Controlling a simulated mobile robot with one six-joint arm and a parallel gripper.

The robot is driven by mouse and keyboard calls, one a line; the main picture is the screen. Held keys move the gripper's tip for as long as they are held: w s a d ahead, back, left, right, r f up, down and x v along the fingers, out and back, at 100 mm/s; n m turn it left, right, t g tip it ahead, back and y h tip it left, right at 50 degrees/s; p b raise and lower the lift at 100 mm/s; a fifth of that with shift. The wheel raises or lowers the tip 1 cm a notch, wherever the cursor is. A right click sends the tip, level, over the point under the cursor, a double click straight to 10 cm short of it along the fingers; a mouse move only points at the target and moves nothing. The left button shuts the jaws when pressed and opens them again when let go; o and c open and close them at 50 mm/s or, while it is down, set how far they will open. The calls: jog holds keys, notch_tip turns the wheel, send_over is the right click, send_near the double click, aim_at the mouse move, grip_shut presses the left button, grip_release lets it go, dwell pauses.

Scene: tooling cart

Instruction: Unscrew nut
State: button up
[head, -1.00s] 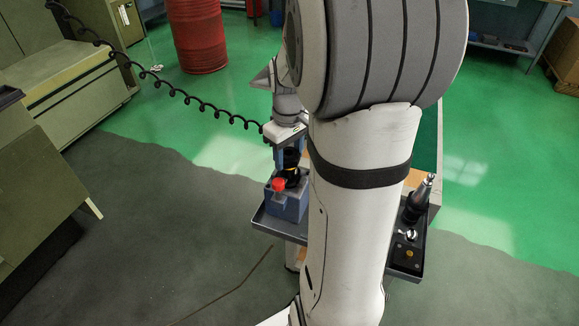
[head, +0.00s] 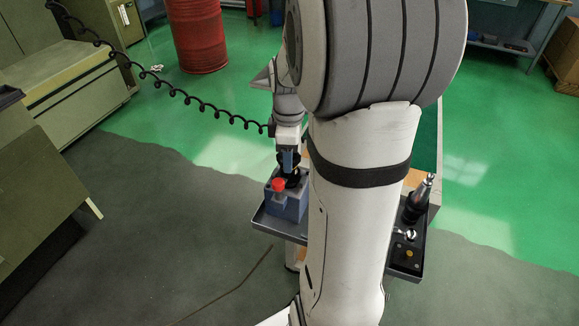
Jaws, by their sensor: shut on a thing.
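A blue-grey block (head: 287,207) stands on a dark tray (head: 275,227) of the cart, left of my large arm link. A red knob (head: 279,185) sits on its top, toward the left. My gripper (head: 289,170) points down at the block's top, just behind and right of the red knob. It is shut on a small dark part there, which I take to be the nut (head: 294,181). The jaws hide most of this part, and I cannot make out its thread or whether it is raised.
A second dark tray (head: 407,262) right of my arm holds an upright dark tool holder with a metal tip (head: 418,200) and small parts. My arm hides the cart's middle. A coiled black cable (head: 190,100) runs to my wrist. A red drum (head: 200,35) stands far behind.

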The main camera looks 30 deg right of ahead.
jog(key=shift+n, duration=1.1)
jog(key=o, duration=1.4)
jog(key=shift+c, duration=0.2)
